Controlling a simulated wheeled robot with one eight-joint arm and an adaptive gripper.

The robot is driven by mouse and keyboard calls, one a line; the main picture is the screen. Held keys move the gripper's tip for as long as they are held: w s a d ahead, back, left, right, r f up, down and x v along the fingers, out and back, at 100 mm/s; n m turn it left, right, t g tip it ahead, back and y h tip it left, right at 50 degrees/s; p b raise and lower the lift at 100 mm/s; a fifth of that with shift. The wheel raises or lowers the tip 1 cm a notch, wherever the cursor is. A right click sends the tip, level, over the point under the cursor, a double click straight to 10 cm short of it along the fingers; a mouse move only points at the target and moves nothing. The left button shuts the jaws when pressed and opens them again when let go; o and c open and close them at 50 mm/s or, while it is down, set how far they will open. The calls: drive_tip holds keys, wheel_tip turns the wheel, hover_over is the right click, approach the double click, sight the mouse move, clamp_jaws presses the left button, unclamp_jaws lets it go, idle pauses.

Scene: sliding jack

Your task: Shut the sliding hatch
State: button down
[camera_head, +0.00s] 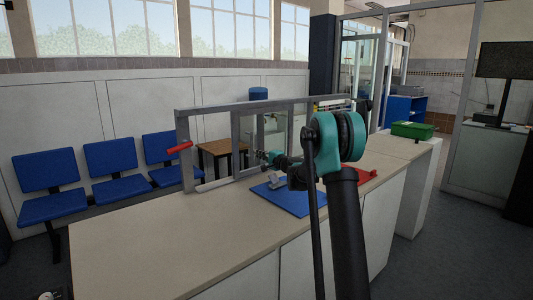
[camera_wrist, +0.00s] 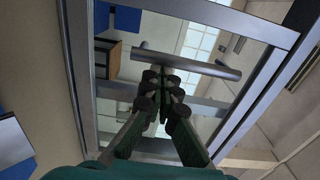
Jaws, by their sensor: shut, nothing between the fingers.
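The hatch is a grey metal frame (camera_head: 184,160) standing upright on the counter, with a narrower framed glass panel (camera_head: 236,140) inside it. Part of the frame's right side is hidden behind my arm. A grey bar handle (camera_wrist: 215,69) lies across the wrist view in front of the glass. My gripper (camera_head: 262,155) is at the panel, and its fingers are together and empty. In the wrist view my fingertips (camera_wrist: 164,72) overlap the bar; whether they touch it I cannot tell.
The counter (camera_head: 150,245) is clear at the front left. A blue mat (camera_head: 292,202) and a red item (camera_head: 366,175) lie by my arm. A green box (camera_head: 412,130) stands farther right. Blue chairs (camera_head: 110,158) and a brown table (camera_head: 215,147) stand behind the counter.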

drive_tip(key=s+a, duration=1.1)
drive_tip(key=a, duration=0.5)
drive_tip(key=shift+s, duration=0.35)
drive_tip(key=shift+a, duration=0.1)
